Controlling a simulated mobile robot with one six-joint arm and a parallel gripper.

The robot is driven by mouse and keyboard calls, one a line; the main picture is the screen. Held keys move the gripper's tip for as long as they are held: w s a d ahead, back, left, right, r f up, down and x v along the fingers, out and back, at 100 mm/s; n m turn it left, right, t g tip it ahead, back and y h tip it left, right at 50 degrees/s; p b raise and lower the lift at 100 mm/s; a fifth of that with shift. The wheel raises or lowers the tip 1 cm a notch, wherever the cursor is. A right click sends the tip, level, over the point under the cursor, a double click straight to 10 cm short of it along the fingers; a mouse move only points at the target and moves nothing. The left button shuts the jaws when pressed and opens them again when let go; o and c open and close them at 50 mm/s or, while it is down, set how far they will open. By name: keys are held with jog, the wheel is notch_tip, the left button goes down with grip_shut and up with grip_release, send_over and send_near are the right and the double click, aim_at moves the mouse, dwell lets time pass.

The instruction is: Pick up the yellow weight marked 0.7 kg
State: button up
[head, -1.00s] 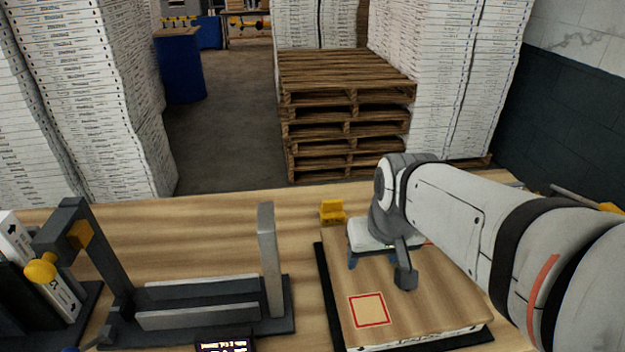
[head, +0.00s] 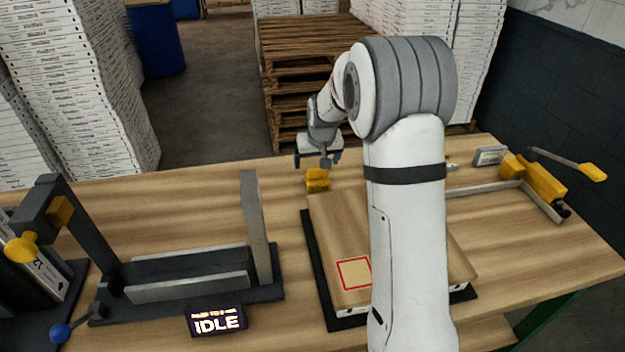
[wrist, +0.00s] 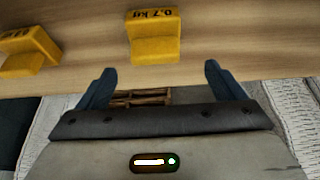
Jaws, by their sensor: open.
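The yellow weight marked 0.7 kg (wrist: 155,38) stands on the table in the wrist view, ahead of my gripper (wrist: 158,80) and roughly centred between its two fingers. The fingers are open, with nothing between them. A second yellow weight (wrist: 28,50) shows at the left of the wrist view; its marking is too cut off to read. In the head view yellow weights (head: 317,180) sit at the back of the table, just behind the wooden board. There my gripper (head: 318,160) is above and just behind them. I cannot separate the weights clearly in that view.
A wooden board (head: 338,225) with a red-outlined square lies in front of the weights. A grey fixture (head: 190,285) stands at left beside a display reading IDLE (head: 218,319). A yellow-handled tool (head: 540,185) is at right. Pallets (head: 305,50) stand behind the table.

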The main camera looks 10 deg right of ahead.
aim_at(318, 167)
jog(key=x, duration=0.2)
jog(key=p+x, duration=0.1)
jog(key=x, duration=0.3)
jog(key=shift+d+f+p, duration=0.3)
jog(key=shift+f+p, duration=0.05)
jog(key=shift+p, duration=0.05)
jog(key=shift+c, duration=0.2)
jog(key=c, duration=1.5)
jog(key=shift+r, duration=0.1)
jog(key=shift+c, duration=0.3)
